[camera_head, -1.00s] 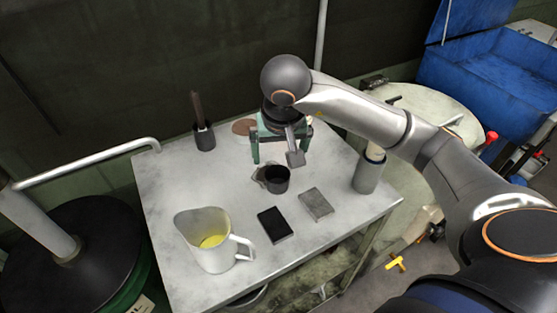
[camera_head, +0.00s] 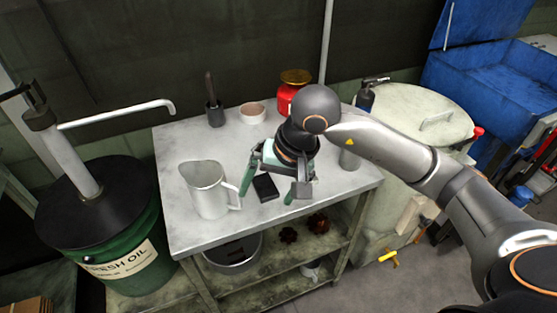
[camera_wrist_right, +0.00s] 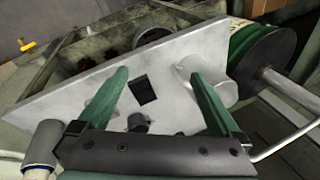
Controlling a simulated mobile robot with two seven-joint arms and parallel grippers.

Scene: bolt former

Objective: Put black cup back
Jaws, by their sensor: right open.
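My right gripper (camera_head: 267,195) is open over the table, with green fingers spread wide and pointing down toward the front. In the right wrist view the open fingers (camera_wrist_right: 159,74) have nothing clamped between them. A small dark object, seemingly the black cup (camera_wrist_right: 138,122), stands on the table close to the gripper's base in that view. The cup is hidden behind my gripper in the head view. A black slab (camera_head: 265,187) lies on the table near the fingers and also shows in the right wrist view (camera_wrist_right: 145,90). My left gripper is out of view.
A metal pitcher (camera_head: 208,190) stands left of my gripper on the grey table (camera_head: 185,150). A dark pot with a brush (camera_head: 215,112), a shallow bowl (camera_head: 252,112) and a red container (camera_head: 288,92) stand at the back. A grey bottle (camera_head: 350,158) stands at the right.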

